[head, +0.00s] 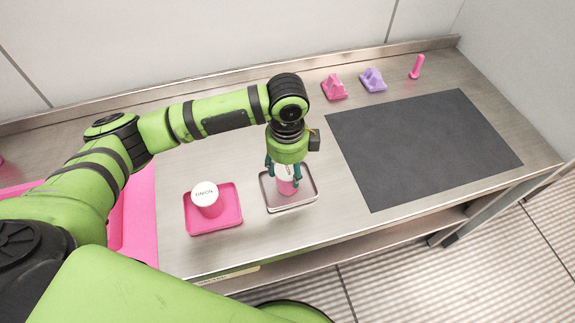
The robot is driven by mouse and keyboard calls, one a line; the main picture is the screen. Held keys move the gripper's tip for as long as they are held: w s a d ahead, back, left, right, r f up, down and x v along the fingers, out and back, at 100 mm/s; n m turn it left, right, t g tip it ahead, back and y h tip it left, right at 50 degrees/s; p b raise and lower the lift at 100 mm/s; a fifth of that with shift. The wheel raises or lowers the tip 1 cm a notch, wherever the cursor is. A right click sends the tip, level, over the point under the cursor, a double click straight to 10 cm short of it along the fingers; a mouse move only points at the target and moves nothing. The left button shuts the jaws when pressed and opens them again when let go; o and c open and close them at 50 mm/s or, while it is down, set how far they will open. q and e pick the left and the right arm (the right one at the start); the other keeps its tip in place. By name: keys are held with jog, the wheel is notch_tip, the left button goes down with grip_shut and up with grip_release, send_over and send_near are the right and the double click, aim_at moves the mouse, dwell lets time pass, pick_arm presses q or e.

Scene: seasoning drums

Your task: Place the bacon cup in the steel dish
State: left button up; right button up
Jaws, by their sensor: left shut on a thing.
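A pink cup with a white lid (285,185) is between the fingers of my left gripper (283,180), which is shut on it. Its label is hidden by the gripper, so I cannot read whether it is the bacon cup. The cup is upright, over or in the steel dish (302,203), a shallow grey tray with a thin rim. I cannot tell if the cup's base touches the dish. My right gripper is not in view.
A second cup marked ONION (207,199) stands in a pink dish (228,219) to the left. A dark mat (425,147) lies at right. Pink (334,88) and purple (373,80) blocks and a pink upright piece (417,67) stand at the back.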

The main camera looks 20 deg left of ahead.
pick_arm(q)
jog(key=o, duration=1.2)
jog(key=shift+f, duration=0.15)
jog(key=shift+o, duration=0.2)
notch_tip(320, 180, up, 12)
jog(key=b, duration=0.2)
jog(key=shift+r, duration=0.2)
